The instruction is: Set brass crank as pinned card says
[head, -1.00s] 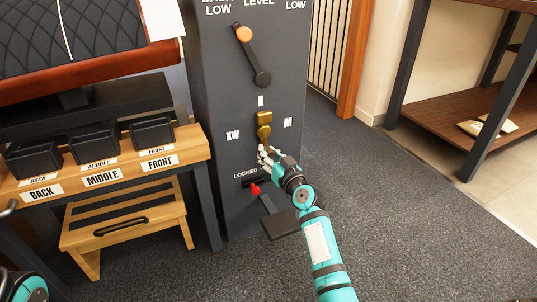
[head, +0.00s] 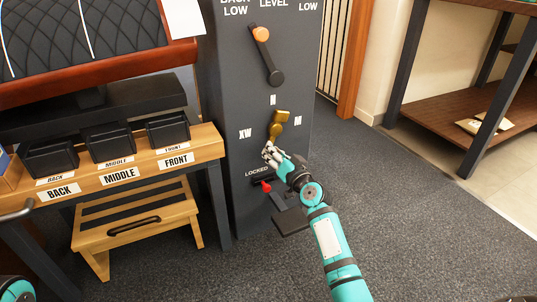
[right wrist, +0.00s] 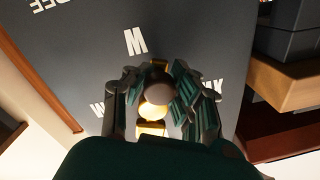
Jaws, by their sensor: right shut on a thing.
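The brass crank (head: 278,123) is on the front of the dark grey column, below the black lever. Its upper end leans slightly right and its lower end runs down to my right gripper (head: 270,152). My left gripper is out of view.
A black lever with an orange knob (head: 261,34) is above the crank. A red-tipped lever (head: 266,186) marked LOCKED is just below my right gripper. At left is a wooden bench with black bins labelled BACK, MIDDLE and FRONT (head: 176,160). Open carpet (head: 400,215) lies right.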

